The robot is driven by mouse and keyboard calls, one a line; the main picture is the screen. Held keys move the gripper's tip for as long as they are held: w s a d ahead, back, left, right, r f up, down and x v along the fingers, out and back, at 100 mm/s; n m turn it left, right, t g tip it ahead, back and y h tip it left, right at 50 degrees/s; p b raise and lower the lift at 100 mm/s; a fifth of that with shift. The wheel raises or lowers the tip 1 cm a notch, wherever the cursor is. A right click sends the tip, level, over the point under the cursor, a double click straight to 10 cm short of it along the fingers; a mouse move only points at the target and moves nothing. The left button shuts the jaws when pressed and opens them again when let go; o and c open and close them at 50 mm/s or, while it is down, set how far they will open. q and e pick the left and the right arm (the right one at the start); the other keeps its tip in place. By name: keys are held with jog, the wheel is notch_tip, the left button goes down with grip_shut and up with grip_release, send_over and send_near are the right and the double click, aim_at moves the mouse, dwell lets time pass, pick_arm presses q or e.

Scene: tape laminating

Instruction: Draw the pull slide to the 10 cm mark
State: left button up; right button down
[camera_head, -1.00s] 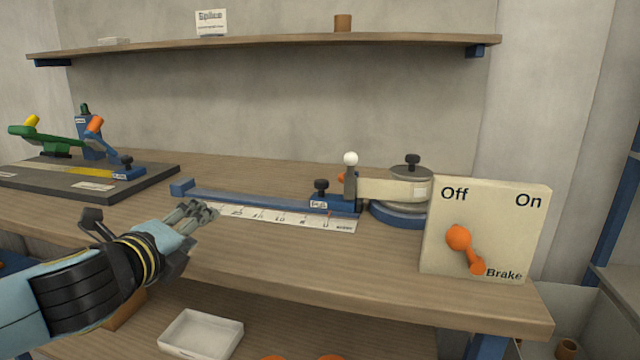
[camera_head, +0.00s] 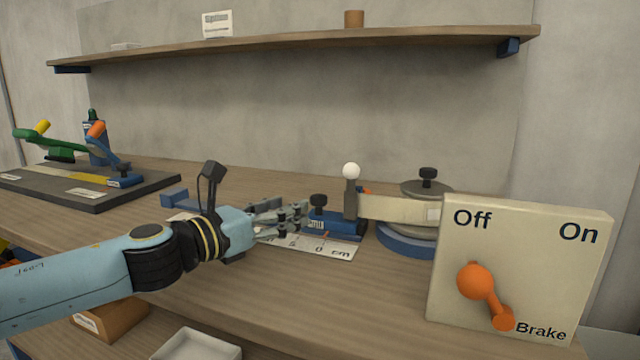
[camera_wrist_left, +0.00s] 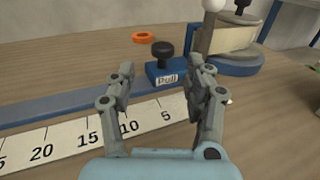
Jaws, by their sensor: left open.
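The pull slide (camera_head: 340,228) is a small blue block with a black knob (camera_head: 319,201), on a blue rail near the ruler's 0 mark. In the left wrist view the slide (camera_wrist_left: 170,75) carries a "Pull" label, and its knob (camera_wrist_left: 162,50) stands upright. The white ruler (camera_head: 338,249) lies along the rail; its 5, 10, 15 and 20 marks show in the left wrist view (camera_wrist_left: 62,146). My left gripper (camera_head: 300,216) is open, just left of the knob in the head view. In the left wrist view the knob shows beyond and between the open fingers (camera_wrist_left: 160,75), apart from them.
A tape roll (camera_head: 427,190) on a blue base stands right of the slide, with a white-topped post (camera_head: 351,190) between. A brake panel (camera_head: 520,245) with an orange lever stands front right. A dark board (camera_head: 95,190) with tools lies at left. A shelf hangs above.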

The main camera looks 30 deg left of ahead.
aim_at(314, 198)
pick_arm(q)
jog(key=w+p, duration=0.2)
jog(key=w+r+p, duration=0.1)
jog(key=p, duration=0.1)
jog(key=shift+w+d, duration=0.1)
jog(key=shift+d, duration=0.3)
jog(key=w, duration=0.1)
jog(key=w+p, duration=0.1)
jog(key=w, duration=0.2)
jog(key=shift+d+f+p, duration=0.3)
jog(key=shift+f+p, duration=0.05)
jog(key=shift+w+d+f, duration=0.1)
jog(key=shift+w+d, duration=0.05)
jog(key=shift+w, duration=0.5)
pick_arm(e)
notch_tip(314, 198, up, 7)
jog(key=w, duration=0.2)
jog(key=shift+w+a, duration=0.2)
jog(key=shift+w, duration=0.15)
pick_arm(q)
jog(key=c, duration=0.3)
grip_shut()
pick_arm(e)
jog(key=shift+s+d, duration=0.1)
jog(key=shift+d, duration=0.1)
pick_arm(q)
jog(key=shift+f, duration=0.1)
